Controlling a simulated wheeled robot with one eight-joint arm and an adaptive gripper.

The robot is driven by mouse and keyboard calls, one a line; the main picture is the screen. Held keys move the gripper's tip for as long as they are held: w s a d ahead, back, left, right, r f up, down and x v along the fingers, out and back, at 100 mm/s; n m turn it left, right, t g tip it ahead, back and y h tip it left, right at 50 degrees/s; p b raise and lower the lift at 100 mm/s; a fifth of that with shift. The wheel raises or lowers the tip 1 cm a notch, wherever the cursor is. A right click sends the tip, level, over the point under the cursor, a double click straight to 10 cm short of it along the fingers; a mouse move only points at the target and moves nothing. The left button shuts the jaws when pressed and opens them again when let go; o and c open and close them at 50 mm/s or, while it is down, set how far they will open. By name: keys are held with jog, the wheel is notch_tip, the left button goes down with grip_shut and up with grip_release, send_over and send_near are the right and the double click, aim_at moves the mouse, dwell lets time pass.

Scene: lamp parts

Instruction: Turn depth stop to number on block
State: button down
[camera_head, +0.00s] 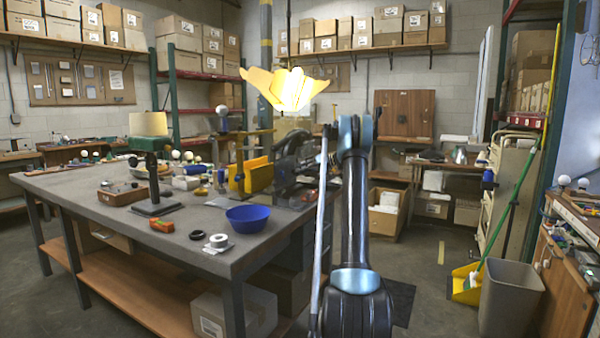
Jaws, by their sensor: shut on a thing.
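My arm rises at the centre right and bends over at a blue-ringed joint toward the right end of the workbench. My gripper (286,168) is small and dark there, among the dark grey parts of a machine at the bench edge. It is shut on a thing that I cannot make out. The depth stop cannot be told apart in this dark cluster. No block with a readable number shows. A brown wooden block (122,193) with small parts on it lies at the left of the bench.
A lit lamp shade (292,88) hangs above. A grey waste bin (510,300) stands right.

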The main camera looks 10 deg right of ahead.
jog(key=shift+w+d+f+m+y, duration=0.15)
jog(key=shift+w+m+y, duration=0.15)
jog(key=shift+m, duration=0.3)
jog(key=c, duration=1.6)
grip_release()
jog(key=shift+f, duration=0.1)
jog(key=shift+c, duration=0.2)
jog(key=v, duration=1.2)
jog(key=shift+w+g, duration=0.1)
jog(key=shift+g, duration=0.2)
